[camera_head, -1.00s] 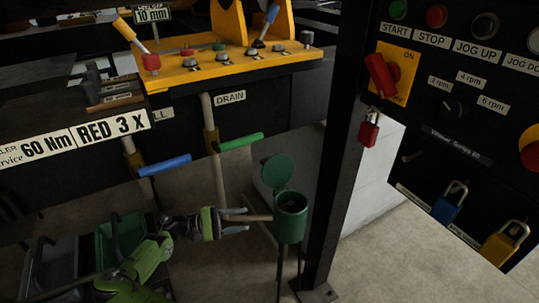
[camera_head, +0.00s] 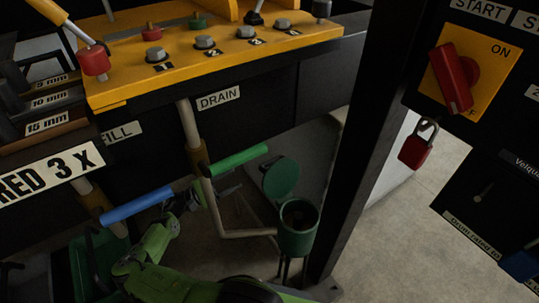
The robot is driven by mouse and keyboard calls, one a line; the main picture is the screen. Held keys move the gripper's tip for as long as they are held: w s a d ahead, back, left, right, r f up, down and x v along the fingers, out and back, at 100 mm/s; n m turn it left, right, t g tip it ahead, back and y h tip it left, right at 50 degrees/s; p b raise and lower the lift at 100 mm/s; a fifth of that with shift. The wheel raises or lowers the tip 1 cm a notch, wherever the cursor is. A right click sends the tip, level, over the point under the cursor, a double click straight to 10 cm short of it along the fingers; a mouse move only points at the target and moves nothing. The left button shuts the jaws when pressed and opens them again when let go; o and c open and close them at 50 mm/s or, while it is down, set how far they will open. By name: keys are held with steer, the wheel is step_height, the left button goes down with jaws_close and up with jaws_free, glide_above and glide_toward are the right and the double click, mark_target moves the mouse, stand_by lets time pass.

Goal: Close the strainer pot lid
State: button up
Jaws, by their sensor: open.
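The strainer pot (camera_head: 298,238) is a dark green cylinder with an open top, on thin legs beside a black post. Its round green lid (camera_head: 281,179) stands tilted up at the back left of the rim, so the pot is open. My green arm reaches up from the bottom of the view. My gripper (camera_head: 228,188) is small and partly hidden near the drain pipe, under the green handle. It is open, left of the lid and apart from it. I see nothing between its fingers.
The drain pipe (camera_head: 193,130) with its green handle (camera_head: 236,160) stands left of the pot; a blue handle (camera_head: 145,203) is farther left. The black post (camera_head: 365,150) rises close on the right. A yellow valve panel (camera_head: 215,55) overhangs behind.

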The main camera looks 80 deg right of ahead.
mark_target(274, 161)
steer(key=x, duration=1.4)
steer(key=shift+s, duration=0.35)
steer(key=shift+r, duration=0.1)
jaws_close()
